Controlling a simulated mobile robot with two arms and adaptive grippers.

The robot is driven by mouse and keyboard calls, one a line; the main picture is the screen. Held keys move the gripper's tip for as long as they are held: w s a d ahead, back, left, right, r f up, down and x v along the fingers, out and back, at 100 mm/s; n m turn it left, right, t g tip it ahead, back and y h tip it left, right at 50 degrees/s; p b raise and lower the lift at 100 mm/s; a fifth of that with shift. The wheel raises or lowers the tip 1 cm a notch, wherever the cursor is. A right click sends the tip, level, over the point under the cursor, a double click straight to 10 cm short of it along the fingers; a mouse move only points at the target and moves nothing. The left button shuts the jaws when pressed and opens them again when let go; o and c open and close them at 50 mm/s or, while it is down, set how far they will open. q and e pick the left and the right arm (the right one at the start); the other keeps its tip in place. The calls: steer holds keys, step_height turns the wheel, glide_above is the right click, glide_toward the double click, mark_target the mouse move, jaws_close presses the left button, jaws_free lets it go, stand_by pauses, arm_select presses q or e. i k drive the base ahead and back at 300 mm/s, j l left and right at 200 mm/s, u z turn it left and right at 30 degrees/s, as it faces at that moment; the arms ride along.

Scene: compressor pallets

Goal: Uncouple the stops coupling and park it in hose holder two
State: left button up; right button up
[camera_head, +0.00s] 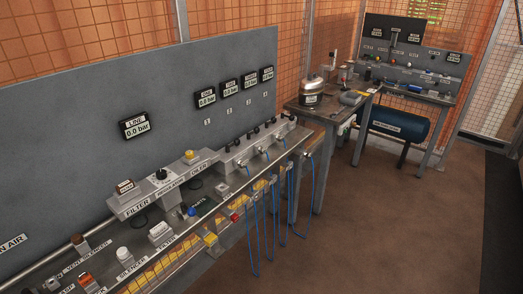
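Several blue hoses (273,215) hang in loops from the right end of the long bench (215,243). Some hose ends reach a grey manifold block (258,146) with black knobs on top. Small holders (262,184) sit along the bench's front edge where hoses hang. I cannot tell which hose end is the stops coupling or which holder is number two; any labels there are too small to read. Neither of my grippers is in view.
A line gauge (134,126) reads 0.0 bar, with several smaller gauges (228,89) to its right. The filter and regulator row (160,184) stands on the bench. A side table (322,110) and a blue tank (398,124) stand farther back. The brown floor (390,220) at right is clear.

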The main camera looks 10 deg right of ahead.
mark_target(263, 150)
steer(key=i+l+u, duration=0.15)
steer(key=i+l, duration=0.55)
steer(key=i, duration=0.3)
steer(key=i+l+u, duration=0.15)
steer(key=i+l, duration=0.7)
steer(key=i, duration=0.05)
